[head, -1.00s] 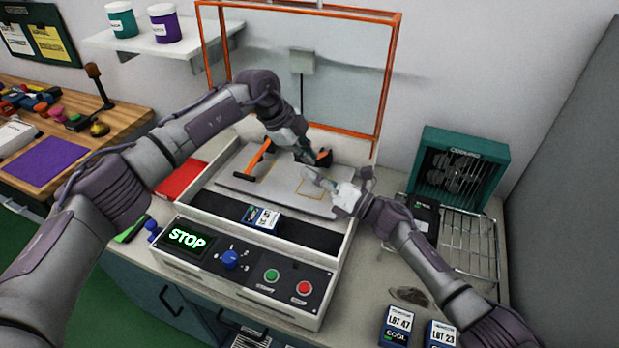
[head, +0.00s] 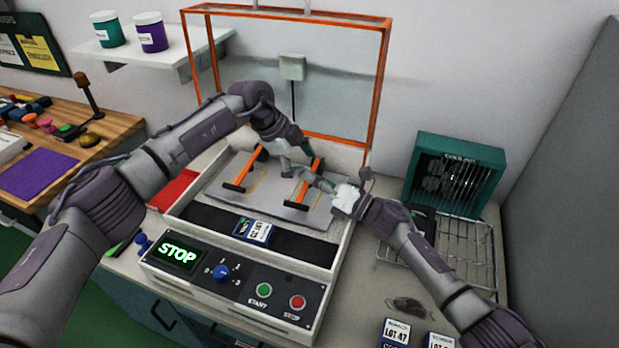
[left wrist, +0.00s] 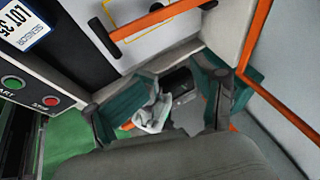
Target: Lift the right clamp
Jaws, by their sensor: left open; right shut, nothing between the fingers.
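Two clamps with orange arms and black bars lie along the grey plate (head: 265,204) inside the open machine. The right clamp (head: 305,183) stretches forward over the plate, much like the left clamp (head: 246,168). A clamp, seemingly the right one, shows at the top of the left wrist view (left wrist: 160,20). My left gripper (head: 304,152) is at the right clamp's rear end; its fingers are apart with no clamp between them in the left wrist view (left wrist: 175,75).
The orange-framed lid (head: 383,75) stands open behind the plate. A LOT 35 unit (head: 254,231) lies on the dark strip in front. The panel display reads STOP (head: 178,252). A teal fan box (head: 455,172) and wire rack (head: 467,250) stand to the right.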

